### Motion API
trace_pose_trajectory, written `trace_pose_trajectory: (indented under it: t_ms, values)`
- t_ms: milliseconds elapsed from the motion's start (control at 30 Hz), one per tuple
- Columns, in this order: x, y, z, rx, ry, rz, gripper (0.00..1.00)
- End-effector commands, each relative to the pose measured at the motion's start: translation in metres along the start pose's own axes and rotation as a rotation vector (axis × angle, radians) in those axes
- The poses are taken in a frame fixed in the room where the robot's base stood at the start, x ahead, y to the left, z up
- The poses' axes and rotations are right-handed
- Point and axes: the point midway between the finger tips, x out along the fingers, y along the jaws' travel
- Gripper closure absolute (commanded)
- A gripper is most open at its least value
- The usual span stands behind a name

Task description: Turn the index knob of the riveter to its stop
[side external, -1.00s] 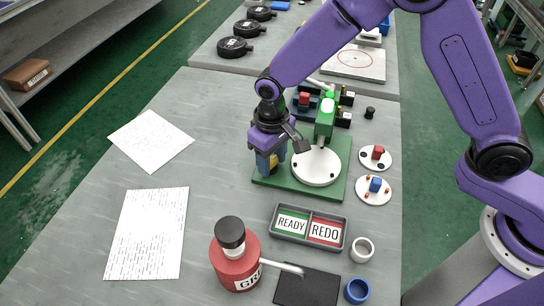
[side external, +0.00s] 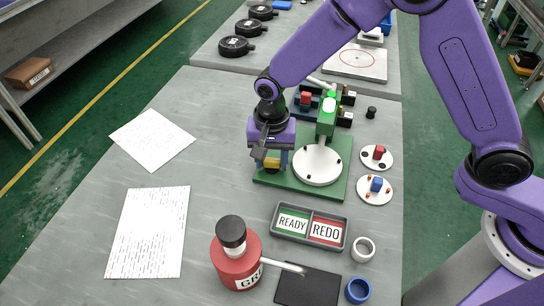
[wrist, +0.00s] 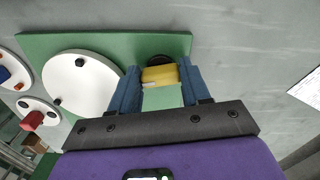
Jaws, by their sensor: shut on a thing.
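The riveter (side external: 327,122) stands on a green base plate (side external: 325,189), with a white round disc (side external: 317,166) in front of its green head. The yellow index knob (side external: 271,163) is at the plate's left side. My gripper (side external: 272,160) points down over it, its blue fingers on either side. In the wrist view, the yellow knob (wrist: 160,76) sits between the two blue fingers of my gripper (wrist: 159,82), which is shut on it. A black round part (wrist: 160,60) shows just beyond the knob. The knob's lower part is partly hidden.
A grey tray marked READY and REDO (side external: 310,229) lies in front of the plate. White discs with small parts (side external: 375,190) are at its right. A red bottle (side external: 237,262) stands nearer the camera. The table left of the plate is clear up to the paper sheets (side external: 152,140).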

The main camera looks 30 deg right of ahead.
Motion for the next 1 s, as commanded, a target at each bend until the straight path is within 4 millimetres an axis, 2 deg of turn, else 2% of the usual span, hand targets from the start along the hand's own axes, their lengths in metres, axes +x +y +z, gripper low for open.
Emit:
trace_pose_trajectory:
  t_ms: [400,967,1000]
  values:
    - [-0.0009,-0.0014,0.0001,0.200,0.000,-0.001,0.84]
    - [-0.0009,-0.0016,-0.0003,0.235,0.000,-0.002,0.84]
    - [-0.0009,-0.0016,-0.0003,0.235,0.000,-0.002,0.47]
